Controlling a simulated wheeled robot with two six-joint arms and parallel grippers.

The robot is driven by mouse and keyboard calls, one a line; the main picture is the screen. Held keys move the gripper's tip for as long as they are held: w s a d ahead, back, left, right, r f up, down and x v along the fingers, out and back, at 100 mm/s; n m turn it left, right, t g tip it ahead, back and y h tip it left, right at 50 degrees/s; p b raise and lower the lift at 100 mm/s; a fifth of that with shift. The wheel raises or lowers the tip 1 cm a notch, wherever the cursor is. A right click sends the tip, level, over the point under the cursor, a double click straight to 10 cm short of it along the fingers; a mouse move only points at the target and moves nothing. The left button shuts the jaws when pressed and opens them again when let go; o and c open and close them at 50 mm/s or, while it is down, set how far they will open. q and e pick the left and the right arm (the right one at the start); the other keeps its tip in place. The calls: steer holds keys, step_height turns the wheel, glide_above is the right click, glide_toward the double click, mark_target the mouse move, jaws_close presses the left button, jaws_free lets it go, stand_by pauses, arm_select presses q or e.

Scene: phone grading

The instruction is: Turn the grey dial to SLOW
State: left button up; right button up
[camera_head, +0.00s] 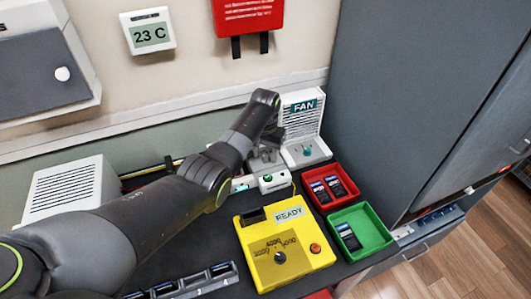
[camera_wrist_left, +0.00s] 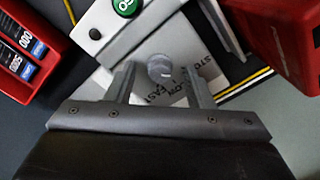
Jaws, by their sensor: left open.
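The grey dial (camera_wrist_left: 160,68) is a small round knob on a white label (camera_wrist_left: 178,84) with dark print. I can read FAST, while the other words are partly covered. My left gripper (camera_wrist_left: 160,76) is open, with one finger on each side of the dial and a gap visible on both sides. I cannot tell which word the dial points to. In the head view my left gripper (camera_head: 264,158) is over the back of the table, beside the white box with a green button (camera_head: 267,178), and hides the dial. My right gripper is not in view.
A white FAN unit (camera_head: 302,118) with a teal knob stands just right of the gripper. Red (camera_head: 312,172) and green (camera_head: 378,226) trays hold dark phones. A yellow READY tester (camera_head: 252,243) stands in front. The wall is close behind.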

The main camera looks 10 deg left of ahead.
arm_select(q)
steer(key=shift+f, duration=0.15)
steer(key=c, duration=1)
